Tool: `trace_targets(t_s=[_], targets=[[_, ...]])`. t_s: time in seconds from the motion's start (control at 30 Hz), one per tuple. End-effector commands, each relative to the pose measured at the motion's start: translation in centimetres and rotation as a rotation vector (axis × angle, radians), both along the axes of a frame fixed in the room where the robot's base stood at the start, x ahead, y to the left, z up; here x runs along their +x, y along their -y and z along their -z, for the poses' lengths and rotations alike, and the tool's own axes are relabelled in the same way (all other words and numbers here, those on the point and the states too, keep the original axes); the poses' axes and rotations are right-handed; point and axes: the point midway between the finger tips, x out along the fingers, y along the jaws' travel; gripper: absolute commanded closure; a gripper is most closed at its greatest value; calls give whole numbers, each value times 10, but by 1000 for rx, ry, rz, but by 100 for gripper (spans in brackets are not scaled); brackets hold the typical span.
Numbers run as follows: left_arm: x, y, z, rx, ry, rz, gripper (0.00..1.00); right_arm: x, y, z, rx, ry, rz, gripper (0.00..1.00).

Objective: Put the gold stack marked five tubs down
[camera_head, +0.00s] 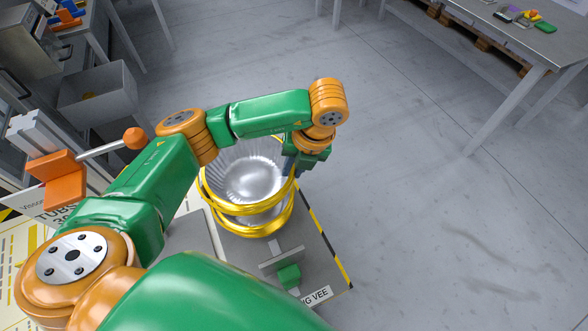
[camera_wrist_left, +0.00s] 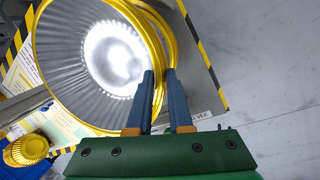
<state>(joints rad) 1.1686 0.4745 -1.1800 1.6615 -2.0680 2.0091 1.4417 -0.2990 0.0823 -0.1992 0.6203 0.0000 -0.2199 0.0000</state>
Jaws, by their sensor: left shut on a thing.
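The gold stack (camera_head: 242,180) is a set of nested tubs with shiny ribbed silver insides and gold rims; at least two rims show, one above the other. It is over a grey plate (camera_head: 321,262) with a black-and-yellow striped edge. My left gripper (camera_head: 289,166) reaches over from the left and is shut on the right side of the stack's rim. In the left wrist view the blue-grey fingers (camera_wrist_left: 160,78) pinch the wall of the stack (camera_wrist_left: 62,62). I cannot tell whether its base touches the plate. My right gripper is out of view.
A lever with an orange ball (camera_head: 134,138) stands left of the stack. A green block (camera_head: 289,276) sits on the plate in front of it. A grey bin (camera_head: 98,100) is at the left, and a table (camera_head: 520,38) at the upper right. The floor to the right is clear.

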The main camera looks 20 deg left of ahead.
Motion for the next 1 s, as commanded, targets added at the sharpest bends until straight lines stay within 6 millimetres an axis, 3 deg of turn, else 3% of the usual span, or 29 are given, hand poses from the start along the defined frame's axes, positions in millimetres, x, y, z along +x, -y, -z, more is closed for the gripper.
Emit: trace_targets(t_s=[0.03, 0.33, 0.83, 0.87, 0.9, 0.97, 1.0], targets=[[-1, 0, 17, -1, -6, 0, 100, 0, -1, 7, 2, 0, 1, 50], [-1, 0, 69, 0, -3, 2, 100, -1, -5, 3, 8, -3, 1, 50], [0, 0, 81, 0, 0, 4, 100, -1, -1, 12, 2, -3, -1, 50], [0, 1, 81, 0, 0, 4, 79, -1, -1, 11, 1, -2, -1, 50], [0, 0, 80, 0, 0, 4, 68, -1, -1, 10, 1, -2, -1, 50], [0, 1, 80, 0, 0, 4, 52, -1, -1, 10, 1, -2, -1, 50], [0, 1, 80, 0, 0, 4, 52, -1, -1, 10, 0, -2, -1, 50]])
